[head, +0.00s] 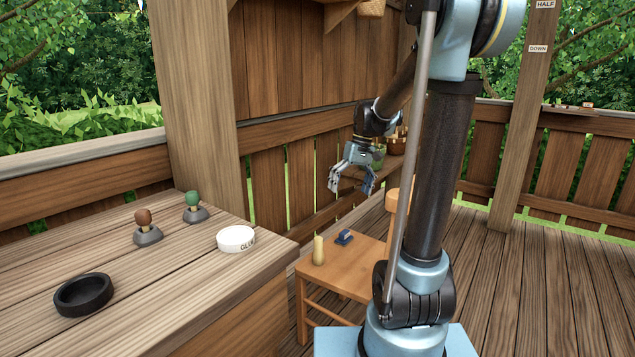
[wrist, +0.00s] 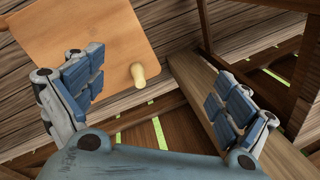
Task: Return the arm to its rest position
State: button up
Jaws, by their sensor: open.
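My gripper (head: 351,183) hangs in the air above and behind the small wooden chair in the head view. Its fingers are spread apart with nothing between them. In the wrist view my gripper (wrist: 160,105) shows both blue-padded fingers wide apart, with the chair seat and deck below. My arm rises on the right of the head view and bends down toward the gripper.
A wooden chair (head: 340,272) holds a pale candle-like piece (head: 319,249) and a blue object (head: 344,237). A railing stands behind.

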jog(key=s+m, duration=0.3)
jog(key=s, duration=1.4)
jog(key=s+d+f+m+t+h, duration=0.1)
jog(key=s+d+f+t+h, duration=0.1)
jog(key=s+d+f, duration=0.5)
notch_tip(320, 180, down, 4)
jog(key=shift+s+d+r+t, duration=0.2)
jog(key=shift+d+r+t, duration=0.05)
jog(key=shift+d+t, duration=0.45)
jog(key=shift+w+f, duration=0.2)
jog(key=shift+w, duration=0.25)
jog(key=shift+c, duration=0.4)
